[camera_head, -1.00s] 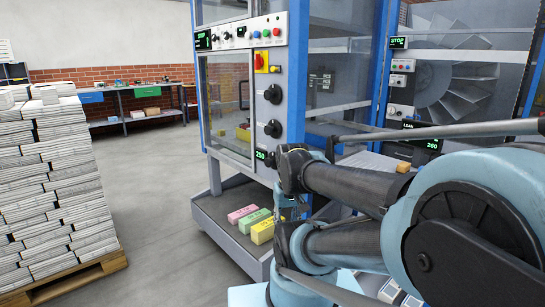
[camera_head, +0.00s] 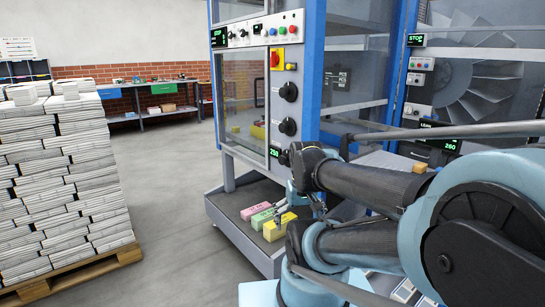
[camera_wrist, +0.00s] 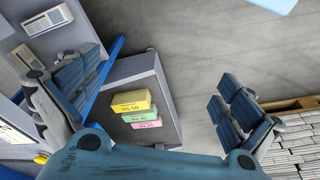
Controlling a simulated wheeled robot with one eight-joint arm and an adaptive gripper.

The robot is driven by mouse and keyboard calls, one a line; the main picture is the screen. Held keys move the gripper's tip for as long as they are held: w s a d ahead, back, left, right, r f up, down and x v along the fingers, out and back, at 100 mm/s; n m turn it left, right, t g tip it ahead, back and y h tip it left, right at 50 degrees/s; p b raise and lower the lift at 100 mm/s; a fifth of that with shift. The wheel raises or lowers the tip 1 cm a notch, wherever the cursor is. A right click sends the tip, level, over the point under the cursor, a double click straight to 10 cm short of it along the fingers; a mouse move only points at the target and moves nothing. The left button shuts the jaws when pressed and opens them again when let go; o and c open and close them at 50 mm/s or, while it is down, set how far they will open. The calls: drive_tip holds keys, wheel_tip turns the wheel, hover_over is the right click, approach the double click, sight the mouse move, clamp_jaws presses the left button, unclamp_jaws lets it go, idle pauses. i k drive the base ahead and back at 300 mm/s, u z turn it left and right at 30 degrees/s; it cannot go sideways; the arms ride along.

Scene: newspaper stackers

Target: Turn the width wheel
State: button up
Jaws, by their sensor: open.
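The stacker's control post carries black round wheels: an upper wheel (camera_head: 289,92), a middle wheel (camera_head: 288,127) and a lower wheel (camera_head: 283,157) beside a green number display (camera_head: 273,152). No readable label tells me which is the width wheel. My gripper (camera_wrist: 160,108) is open and empty in the wrist view, its two dark blue fingers spread wide. Between them, farther down, lie the blocks on the stacker's base tray. In the head view my arm hides part of the lower post, and the gripper shows only partly, below the lower wheel.
A yellow block (camera_head: 280,226), a green block (camera_head: 262,218) and a pink block (camera_head: 254,211) lie on the grey tray (camera_head: 226,203). A tall newspaper stack (camera_head: 62,185) stands on a wooden pallet (camera_head: 90,272) at left. The floor between is clear.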

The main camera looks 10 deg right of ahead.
sight(284, 159)
drive_tip(key=u, duration=1.55)
drive_tip(key=k, duration=1.7)
drive_tip(key=z, duration=0.6)
drive_tip(key=i, duration=1)
